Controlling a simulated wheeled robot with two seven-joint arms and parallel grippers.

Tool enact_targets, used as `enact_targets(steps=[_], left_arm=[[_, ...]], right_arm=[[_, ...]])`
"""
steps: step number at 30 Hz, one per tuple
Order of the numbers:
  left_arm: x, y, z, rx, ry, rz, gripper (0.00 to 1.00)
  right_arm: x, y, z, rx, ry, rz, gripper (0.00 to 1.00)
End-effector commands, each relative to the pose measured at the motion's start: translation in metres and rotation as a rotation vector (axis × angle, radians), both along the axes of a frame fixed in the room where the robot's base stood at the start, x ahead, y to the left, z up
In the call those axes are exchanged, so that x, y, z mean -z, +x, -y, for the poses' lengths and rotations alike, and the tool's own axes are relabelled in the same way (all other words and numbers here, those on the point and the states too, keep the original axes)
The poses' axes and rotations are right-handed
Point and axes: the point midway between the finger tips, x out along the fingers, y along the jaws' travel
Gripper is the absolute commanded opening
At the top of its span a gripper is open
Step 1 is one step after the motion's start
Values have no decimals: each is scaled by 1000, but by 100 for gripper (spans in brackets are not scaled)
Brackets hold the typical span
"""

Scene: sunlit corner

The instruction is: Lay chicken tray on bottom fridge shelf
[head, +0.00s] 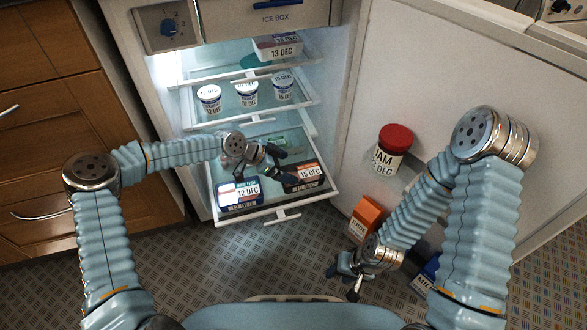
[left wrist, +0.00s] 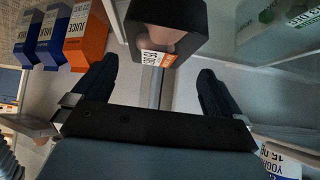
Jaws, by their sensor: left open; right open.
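The chicken tray appears to be the dark tray (head: 303,178) labelled 15 DEC, at the right front of the bottom fridge shelf (head: 319,199). It lies flat there in the head view. In the left wrist view this dark tray (left wrist: 168,22) shows pinkish contents and a 15 DEC label. My left gripper (head: 277,162) is open just behind and left of it, and in the wrist view the tray lies just beyond the spread fingertips (left wrist: 155,70). I see no grip on it. My right gripper (head: 345,282) is open and empty, low in front of the fridge door.
A blue pack (head: 238,192) labelled 12 DEC sits left of the tray. A green-marked pack (head: 278,142) lies behind. Yogurt cups (head: 246,94) stand on the shelf above. The open door (head: 440,80) holds a jam jar (head: 389,155), juice (head: 367,217) and milk cartons (head: 427,275).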

Motion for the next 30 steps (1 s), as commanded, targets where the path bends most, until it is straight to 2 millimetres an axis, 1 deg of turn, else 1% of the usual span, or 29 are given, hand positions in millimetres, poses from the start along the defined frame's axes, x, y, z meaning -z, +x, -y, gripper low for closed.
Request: enact_targets(steps=[1,6,11,15,30], left_arm=[[-10,-2,-10,-2,3,1,100],[-35,-10,-33,-1,1,1,100],[-48,-15,-45,0,1,0,100],[-51,-16,-49,1,0,-1,100],[-51,-16,-48,1,0,-1,100]], right_arm=[[-2,0,0,0,0,0,43],[-6,0,1,0,-1,1,43],[-7,0,1,1,-2,1,43],[-7,0,1,2,-2,1,43],[-7,0,1,2,-2,1,43]])
